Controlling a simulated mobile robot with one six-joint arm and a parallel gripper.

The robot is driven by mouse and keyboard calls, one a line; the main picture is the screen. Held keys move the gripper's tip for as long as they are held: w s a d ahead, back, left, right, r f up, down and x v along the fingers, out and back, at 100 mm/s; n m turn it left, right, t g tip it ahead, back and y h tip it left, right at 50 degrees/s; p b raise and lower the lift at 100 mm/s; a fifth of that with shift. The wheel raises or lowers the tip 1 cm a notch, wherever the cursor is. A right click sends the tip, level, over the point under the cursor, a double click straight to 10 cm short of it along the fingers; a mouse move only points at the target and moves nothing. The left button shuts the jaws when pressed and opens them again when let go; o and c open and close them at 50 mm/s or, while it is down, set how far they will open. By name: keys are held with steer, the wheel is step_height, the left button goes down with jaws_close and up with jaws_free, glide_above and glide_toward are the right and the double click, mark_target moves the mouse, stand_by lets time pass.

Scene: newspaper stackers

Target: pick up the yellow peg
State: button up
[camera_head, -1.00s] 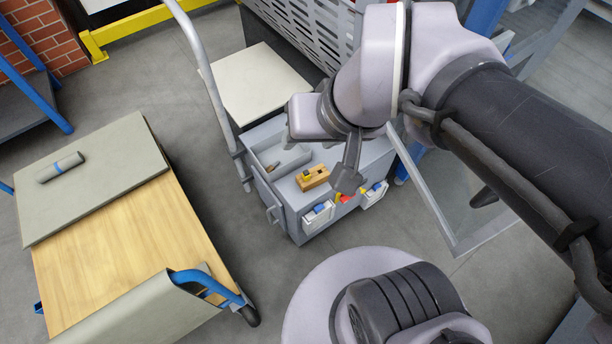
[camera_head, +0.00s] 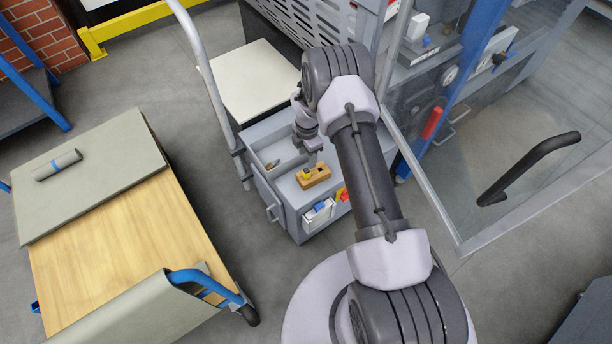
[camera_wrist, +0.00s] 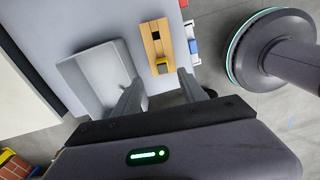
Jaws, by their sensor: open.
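The yellow peg (camera_head: 303,175) stands at the left end of a wooden block (camera_head: 318,180) on top of the grey cabinet. In the wrist view the yellow peg (camera_wrist: 162,68) is at the near end of the wooden block (camera_wrist: 154,34), with a dark square opening farther along. My gripper (camera_wrist: 159,77) is open and empty. Its two fingers show on either side of the peg in the wrist view, apart from it. In the head view my gripper (camera_head: 312,160) is just above the block, and its fingertips are small and hard to make out.
A grey tray (camera_head: 278,162) lies on the cabinet (camera_head: 290,215), left of the block. White bins (camera_head: 319,216) hang on the cabinet's front. A glass door (camera_head: 470,190) stands open at the right. A wooden cart (camera_head: 120,240) is at the left.

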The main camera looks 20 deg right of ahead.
mark_target(306, 171)
step_height(306, 171, down, 5)
steer(key=shift+r+b, duration=0.2)
steer(key=shift+b, duration=0.45)
steer(key=f+b, duration=0.2)
steer(key=f, duration=0.1)
steer(key=f+b, duration=0.1)
steer(key=f, duration=0.1)
steer(key=shift+s+a+f, duration=0.1)
steer(key=shift+s+a, duration=0.1)
steer(key=shift+s, duration=0.05)
jaws_close()
